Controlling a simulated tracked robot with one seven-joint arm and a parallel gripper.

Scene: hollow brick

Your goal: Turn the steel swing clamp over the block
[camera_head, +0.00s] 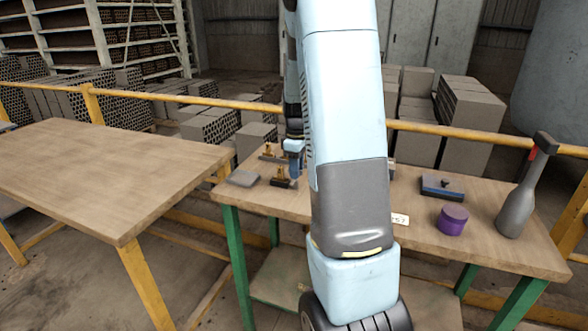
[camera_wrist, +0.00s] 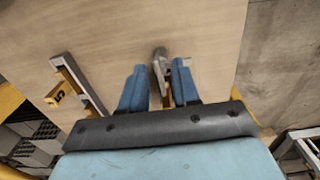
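A narrow steel piece (camera_wrist: 160,66), which looks like the swing clamp, lies between the two blue fingers of my gripper (camera_wrist: 160,72) in the wrist view. The fingers are apart, with a gap on the left of the steel; the right finger is close to it, and contact cannot be told. In the head view my gripper (camera_head: 294,160) is low over the back left of the right workbench, beside two small fixtures with brass-coloured parts, a rear one (camera_head: 269,152) and a front one (camera_head: 283,178). Which block the clamp belongs to is unclear; my arm hides part of the bench.
A flat grey slab (camera_head: 243,178) lies near the bench's left edge. Right of my arm are a blue-and-dark tool (camera_head: 442,187), a purple cylinder (camera_head: 453,219) and a tall grey bottle-shaped object (camera_head: 517,205). A metal bar with a yellow part (camera_wrist: 72,88) stands left in the wrist view.

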